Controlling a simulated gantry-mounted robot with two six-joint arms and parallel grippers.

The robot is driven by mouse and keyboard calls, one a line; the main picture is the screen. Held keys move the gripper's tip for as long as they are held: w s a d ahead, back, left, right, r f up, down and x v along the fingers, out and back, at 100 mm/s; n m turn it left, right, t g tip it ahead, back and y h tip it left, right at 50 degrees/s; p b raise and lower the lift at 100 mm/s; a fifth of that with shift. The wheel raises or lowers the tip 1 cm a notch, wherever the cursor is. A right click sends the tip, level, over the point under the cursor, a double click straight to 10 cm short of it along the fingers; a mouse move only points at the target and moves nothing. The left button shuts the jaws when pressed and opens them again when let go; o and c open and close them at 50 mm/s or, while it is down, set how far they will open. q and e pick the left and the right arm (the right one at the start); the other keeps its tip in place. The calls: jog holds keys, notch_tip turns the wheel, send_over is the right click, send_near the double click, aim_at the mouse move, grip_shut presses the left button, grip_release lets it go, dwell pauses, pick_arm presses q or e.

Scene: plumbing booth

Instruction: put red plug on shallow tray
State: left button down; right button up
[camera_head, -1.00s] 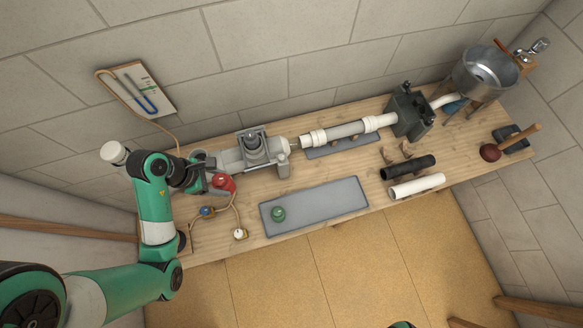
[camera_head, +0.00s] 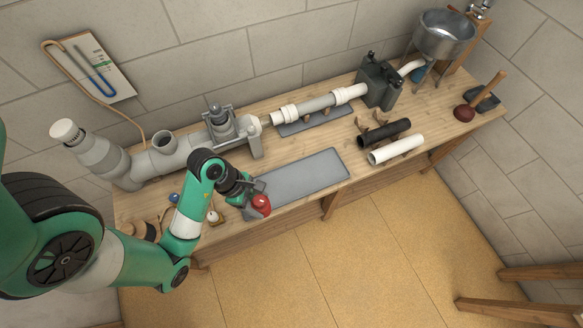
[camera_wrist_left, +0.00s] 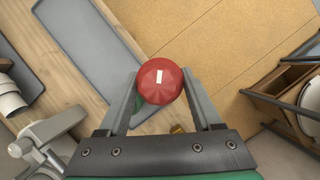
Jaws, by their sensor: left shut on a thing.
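The red plug (camera_head: 261,204) is held between the two fingers of my left gripper (camera_head: 257,200). In the left wrist view the round red plug (camera_wrist_left: 160,82) shows its top with a white mark, with a finger on each side. The shallow tray (camera_head: 305,176) is a grey flat tray on the bench. The plug is held near the tray's left front corner. In the left wrist view the tray (camera_wrist_left: 85,45) lies left of the plug. A green piece (camera_wrist_left: 126,104) shows partly beside the plug there. My right gripper is out of view.
A grey pipe assembly (camera_head: 185,152) runs along the back of the bench. A black pipe (camera_head: 385,132) and a white pipe (camera_head: 397,149) lie right of the tray. A white-capped valve (camera_head: 213,217) lies left of my gripper. Most of the tray is bare.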

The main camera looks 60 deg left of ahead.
pick_arm(q)
jog(key=w+a+f+b, duration=0.8)
jog(key=w+a+f, duration=0.1)
jog(key=shift+w+a+f+b, duration=0.15)
jog(key=shift+w+a+b, duration=0.1)
jog(key=shift+b, duration=0.15)
notch_tip(320, 180, down, 4)
jog(key=shift+a+r+b, duration=0.1)
jog(key=shift+r+b, duration=0.15)
jog(key=shift+b, duration=0.6)
jog(key=shift+w, duration=0.1)
jog(key=shift+c, duration=0.3)
grip_release()
jog(key=shift+f, duration=0.15)
